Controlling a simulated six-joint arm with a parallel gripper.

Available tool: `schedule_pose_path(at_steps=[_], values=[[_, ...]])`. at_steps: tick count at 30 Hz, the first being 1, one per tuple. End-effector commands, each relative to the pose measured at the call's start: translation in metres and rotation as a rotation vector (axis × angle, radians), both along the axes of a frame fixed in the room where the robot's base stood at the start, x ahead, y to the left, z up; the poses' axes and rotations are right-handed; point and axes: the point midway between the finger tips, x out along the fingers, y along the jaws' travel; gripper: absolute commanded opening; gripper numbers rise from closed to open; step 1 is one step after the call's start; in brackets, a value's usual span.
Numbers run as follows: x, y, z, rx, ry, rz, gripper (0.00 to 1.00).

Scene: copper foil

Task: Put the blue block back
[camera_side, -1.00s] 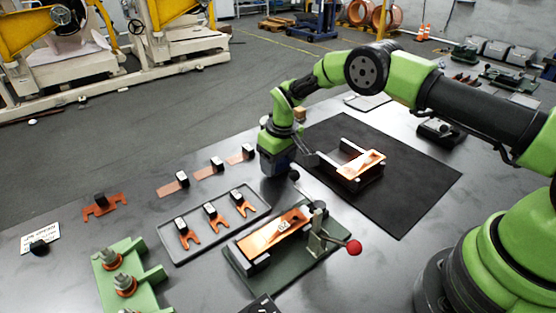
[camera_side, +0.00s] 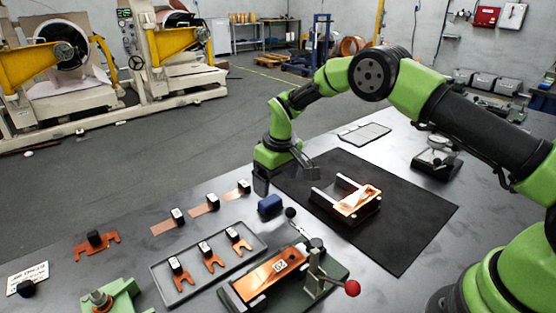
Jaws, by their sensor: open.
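The blue block (camera_side: 270,206) rests on the grey table, just left of the black mat and behind the clamp fixture. My gripper (camera_side: 287,180) is open and empty. It is above and behind the block, apart from it, near the left edge of the black mat (camera_side: 400,240).
A green clamp fixture (camera_side: 335,272) with a red-knobbed lever holds a copper sheet (camera_side: 268,276). A grey tray (camera_side: 163,272) carries copper pieces with black blocks. A dark holder with copper foil (camera_side: 358,200) sits on the mat. Copper strips (camera_side: 204,208) lie behind the tray.

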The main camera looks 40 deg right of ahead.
Motion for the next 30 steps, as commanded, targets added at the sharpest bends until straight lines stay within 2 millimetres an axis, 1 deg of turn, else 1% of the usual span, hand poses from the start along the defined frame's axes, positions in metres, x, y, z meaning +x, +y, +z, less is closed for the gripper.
schedule_pose_path(at_steps=[1,3,7,9,12,17,20,23,24,26,27,29,30], values=[[-0.001,0.0,0.013,0.0,-0.005,0.0,0.86],[-0.002,-0.001,0.027,-0.001,-0.004,0.001,0.86],[-0.005,-0.001,0.048,-0.001,-0.002,-0.001,0.86],[-0.006,-0.001,0.055,-0.001,-0.001,0.0,0.86],[-0.007,-0.002,0.061,-0.001,0.001,0.001,0.86],[-0.008,-0.002,0.064,-0.001,0.0,0.0,0.86],[-0.01,-0.002,0.076,0.005,-0.013,-0.012,0.86],[-0.019,-0.002,0.107,0.022,-0.047,-0.042,0.86],[-0.025,-0.002,0.123,0.031,-0.066,-0.059,0.86],[-0.039,-0.002,0.15,0.049,-0.098,-0.089,0.86],[-0.05,-0.002,0.167,0.061,-0.118,-0.111,0.86],[-0.068,-0.003,0.191,0.083,-0.15,-0.145,0.86],[-0.081,-0.003,0.205,0.095,-0.172,-0.165,0.86]])
